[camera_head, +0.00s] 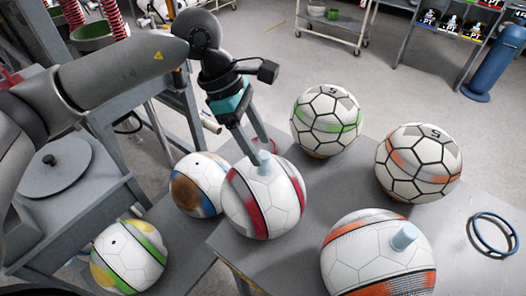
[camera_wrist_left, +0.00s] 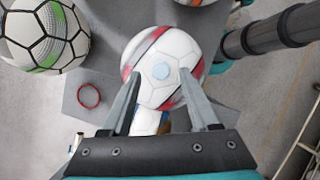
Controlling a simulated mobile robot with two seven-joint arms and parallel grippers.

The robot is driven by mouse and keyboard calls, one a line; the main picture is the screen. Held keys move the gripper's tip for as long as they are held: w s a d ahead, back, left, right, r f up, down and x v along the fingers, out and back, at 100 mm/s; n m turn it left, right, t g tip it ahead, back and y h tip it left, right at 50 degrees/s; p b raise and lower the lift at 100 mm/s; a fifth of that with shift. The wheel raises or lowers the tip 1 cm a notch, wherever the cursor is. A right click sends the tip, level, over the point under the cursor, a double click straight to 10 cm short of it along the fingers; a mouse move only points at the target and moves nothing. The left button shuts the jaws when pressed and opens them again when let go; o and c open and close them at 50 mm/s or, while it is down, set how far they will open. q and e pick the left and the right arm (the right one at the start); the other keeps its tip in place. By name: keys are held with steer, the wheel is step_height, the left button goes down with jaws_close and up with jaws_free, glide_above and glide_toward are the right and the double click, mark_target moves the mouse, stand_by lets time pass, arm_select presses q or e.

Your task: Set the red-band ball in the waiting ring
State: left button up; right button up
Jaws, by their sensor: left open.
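The red-band ball (camera_head: 262,203) is white with red and dark bands and has a pale blue knob on top. It sits near the left edge of the grey table (camera_head: 300,250). My left gripper (camera_head: 262,158) is open above it, with its fingers pointing down on either side of the knob. In the left wrist view the red-band ball (camera_wrist_left: 165,45) lies between and beyond the open fingers of the left gripper (camera_wrist_left: 162,76); contact cannot be told. A small red ring (camera_wrist_left: 89,95) lies beside it. A blue ring (camera_head: 492,233) lies at the table's right. Which is the waiting ring is unclear.
A green-marked ball (camera_head: 326,120), an orange-marked ball (camera_head: 418,163) and an orange-band ball with a knob (camera_head: 372,256) stand around the table. A blue-brown ball (camera_head: 197,186) and a green-yellow ball (camera_head: 129,256) sit at the left. Bare table surrounds the blue ring.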

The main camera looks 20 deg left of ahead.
arm_select(q)
steer(key=v, duration=0.8)
steer(key=shift+r+b, duration=0.35)
steer(key=shift+s+a, duration=0.1)
steer(key=shift+a, duration=0.05)
